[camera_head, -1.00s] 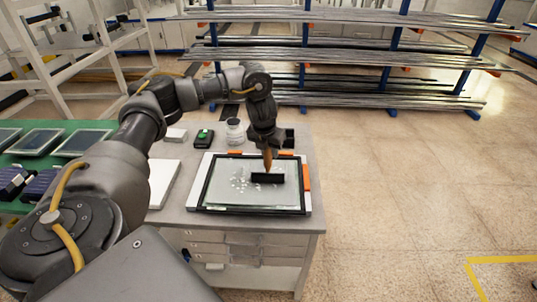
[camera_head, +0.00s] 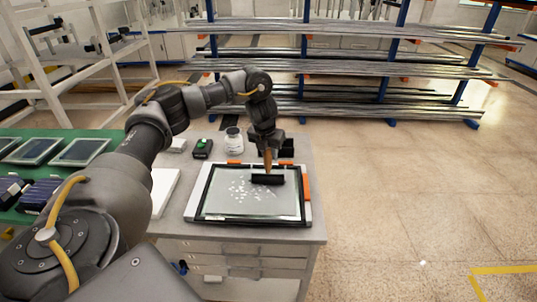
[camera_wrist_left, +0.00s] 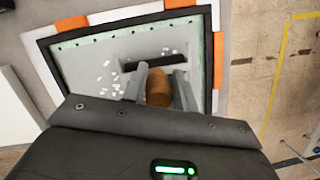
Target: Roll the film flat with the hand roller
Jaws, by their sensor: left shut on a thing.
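The hand roller has a black cylinder (camera_head: 267,180) and a wooden handle (camera_wrist_left: 158,88). My left gripper (camera_head: 268,150) is shut on the handle and holds the roller upright over the film. The film (camera_head: 235,205) lies in a black-framed panel (camera_head: 207,187) on the cabinet top. Several small white marks (camera_head: 245,188) show in the film, mostly left of the roller; they also show in the left wrist view (camera_wrist_left: 112,84). The roller is at the far right part of the film. Whether it presses on the film I cannot tell. My right gripper is not in view.
Orange clamps (camera_head: 307,188) sit at the panel's edges. A jar (camera_head: 233,141) and a black device with a green button (camera_head: 202,148) stand behind left. A white slab (camera_head: 163,188) lies left. Metal racks (camera_head: 340,75) stand behind; open floor (camera_head: 410,190) lies right.

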